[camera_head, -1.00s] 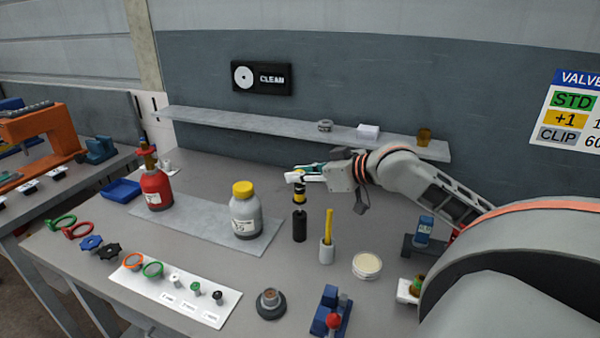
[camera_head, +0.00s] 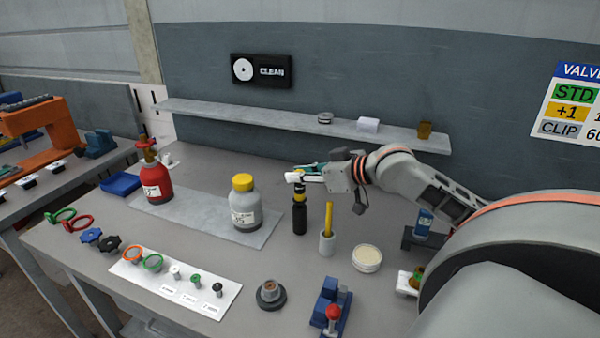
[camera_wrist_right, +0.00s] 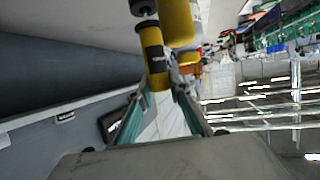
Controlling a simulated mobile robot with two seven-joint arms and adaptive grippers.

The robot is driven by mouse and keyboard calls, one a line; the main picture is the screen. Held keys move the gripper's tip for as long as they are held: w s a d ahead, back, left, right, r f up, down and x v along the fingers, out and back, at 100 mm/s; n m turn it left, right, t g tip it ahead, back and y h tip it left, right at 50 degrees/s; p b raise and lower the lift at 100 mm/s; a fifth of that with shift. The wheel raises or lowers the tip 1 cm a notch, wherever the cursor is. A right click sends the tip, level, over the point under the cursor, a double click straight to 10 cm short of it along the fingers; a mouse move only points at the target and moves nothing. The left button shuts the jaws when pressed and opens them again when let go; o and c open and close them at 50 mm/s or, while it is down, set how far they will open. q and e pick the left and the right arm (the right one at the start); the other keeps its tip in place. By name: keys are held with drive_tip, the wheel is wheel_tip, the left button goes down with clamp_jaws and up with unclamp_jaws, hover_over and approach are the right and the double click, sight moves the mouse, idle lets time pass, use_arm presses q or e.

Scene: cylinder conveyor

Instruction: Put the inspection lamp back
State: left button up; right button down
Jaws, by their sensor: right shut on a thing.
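The inspection lamp (camera_head: 299,189) is a slim black and yellow cylinder, held upright. My right gripper (camera_head: 304,174) is shut on its upper part, coming in from the right. Directly below the lamp stands a black cylindrical holder (camera_head: 299,220); the lamp's lower end meets its top in the head view, and I cannot tell how far it is inside. In the right wrist view the lamp (camera_wrist_right: 154,58), yellow with a black band, lies between the green fingertips (camera_wrist_right: 152,98). My left gripper is not in view.
A grey bottle with a yellow cap (camera_head: 244,208) stands left of the holder. A pale cup with a yellow stick (camera_head: 327,243) and a round cream dish (camera_head: 367,258) are close on the right. A shelf (camera_head: 270,122) runs along the wall behind.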

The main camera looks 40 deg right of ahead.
drive_tip(key=shift+f, duration=1.1)
drive_tip(key=c, duration=1.8)
unclamp_jaws()
wheel_tip(320, 180, up, 2)
drive_tip(key=shift+r+p, duration=0.1)
drive_tip(key=shift+p, duration=0.7)
drive_tip(key=shift+r, duration=1.95)
